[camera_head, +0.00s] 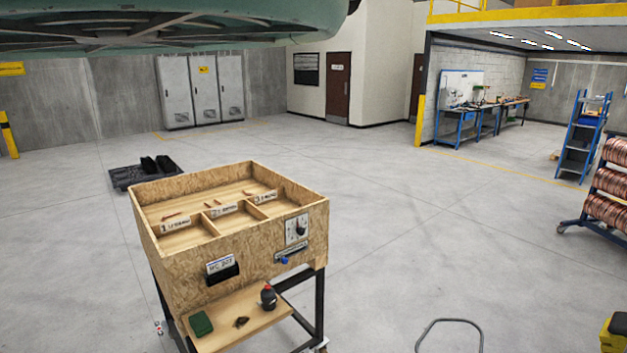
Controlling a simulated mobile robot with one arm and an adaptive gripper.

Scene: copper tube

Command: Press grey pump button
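No grey pump button can be made out in the head view. A wooden workbench box (190,262) stands left of centre. Its right front face carries a small pale panel with a round black dial (297,229). Below the dial is a narrow grey fitting with a blue part (290,252). My gripper is not in view.
The lower shelf (245,325) also holds a green box (201,323) and a small dark item. A black pallet (145,173) lies behind the bench.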

